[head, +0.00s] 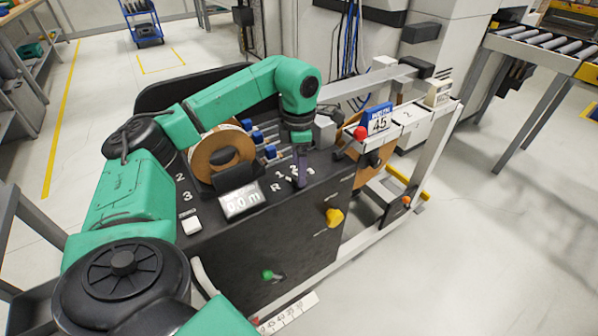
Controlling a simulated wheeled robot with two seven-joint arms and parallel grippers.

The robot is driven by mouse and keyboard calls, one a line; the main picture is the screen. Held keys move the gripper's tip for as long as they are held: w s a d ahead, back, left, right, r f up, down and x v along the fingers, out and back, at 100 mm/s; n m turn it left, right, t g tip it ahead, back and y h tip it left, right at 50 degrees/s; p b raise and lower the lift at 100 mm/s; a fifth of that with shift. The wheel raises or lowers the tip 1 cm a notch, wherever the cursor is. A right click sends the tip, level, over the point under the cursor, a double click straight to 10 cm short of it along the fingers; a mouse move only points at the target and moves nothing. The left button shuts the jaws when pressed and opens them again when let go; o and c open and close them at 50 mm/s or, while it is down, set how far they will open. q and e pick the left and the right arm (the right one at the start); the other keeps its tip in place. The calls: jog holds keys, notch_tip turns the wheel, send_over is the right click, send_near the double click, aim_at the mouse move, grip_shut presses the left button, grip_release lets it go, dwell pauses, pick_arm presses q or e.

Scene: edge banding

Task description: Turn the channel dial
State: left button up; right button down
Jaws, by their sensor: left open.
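The dark machine cabinet (300,225) stands in the middle of the head view. White marks R, 1, 2 and 3 lie on its sloped top panel. My left gripper (300,172) points down at these marks, its purple-grey fingers close to the panel. The gripper is open; a dial at the marks is largely hidden by the fingers, and I cannot tell whether they touch it. A yellow knob (334,217) sits on the front face, apart from the gripper. My right gripper is not in view.
A lit display (240,201) sits left of the marks, with a tape roll (222,158) behind it. A red-knobbed lever (361,133) and a blue sign reading 45 (380,120) stand to the right. Floor at right is clear.

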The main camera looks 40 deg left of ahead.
pick_arm(q)
notch_tip(320, 180, down, 2)
jog(key=shift+f, duration=0.1)
jog(key=shift+c, duration=0.3)
grip_shut()
